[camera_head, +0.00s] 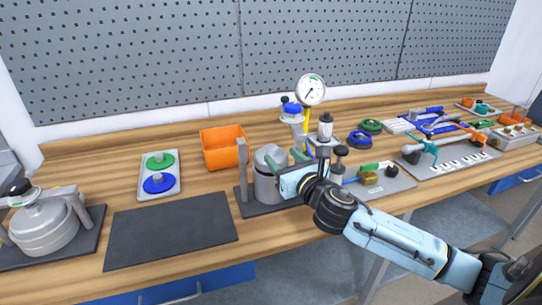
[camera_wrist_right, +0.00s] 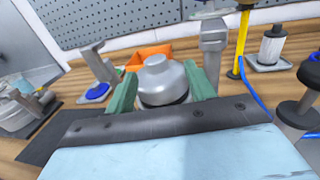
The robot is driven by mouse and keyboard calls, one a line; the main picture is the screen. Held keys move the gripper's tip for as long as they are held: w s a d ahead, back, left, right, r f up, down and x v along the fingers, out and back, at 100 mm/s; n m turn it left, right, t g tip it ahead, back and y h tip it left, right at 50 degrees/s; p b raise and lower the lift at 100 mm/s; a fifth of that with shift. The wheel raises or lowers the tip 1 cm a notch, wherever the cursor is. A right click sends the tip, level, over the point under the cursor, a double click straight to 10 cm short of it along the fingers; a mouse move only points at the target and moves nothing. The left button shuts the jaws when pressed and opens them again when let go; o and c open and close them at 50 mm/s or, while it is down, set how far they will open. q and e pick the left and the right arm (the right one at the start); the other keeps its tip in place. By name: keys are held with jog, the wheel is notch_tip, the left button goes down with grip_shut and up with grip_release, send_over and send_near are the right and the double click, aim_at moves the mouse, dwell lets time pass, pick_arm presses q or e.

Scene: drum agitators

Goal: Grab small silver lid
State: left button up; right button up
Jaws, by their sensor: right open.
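A small silver lid (camera_wrist_right: 162,78) with a domed top and a knob shows in the right wrist view, between the two green fingers of my right gripper (camera_wrist_right: 161,92). In the head view a silver cylinder (camera_head: 266,184) stands on a dark mat, and its lidded top (camera_head: 268,155) is partly beside my gripper. My right gripper (camera_head: 296,162) is open, at the right side of the cylinder's top. Whether the fingers touch the lid cannot be told. My left gripper is not in view.
An orange bin (camera_head: 223,149) and a tray (camera_head: 160,193) with green and blue discs stand left of the cylinder. A dark mat (camera_head: 172,230) lies empty in front. A pressure gauge (camera_head: 310,90) stands behind my gripper. A lidded pot (camera_head: 45,229) is at far left.

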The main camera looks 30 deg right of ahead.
aim_at(274, 151)
jog(key=shift+w+a, duration=0.1)
jog(key=shift+w, duration=2.8)
grip_shut()
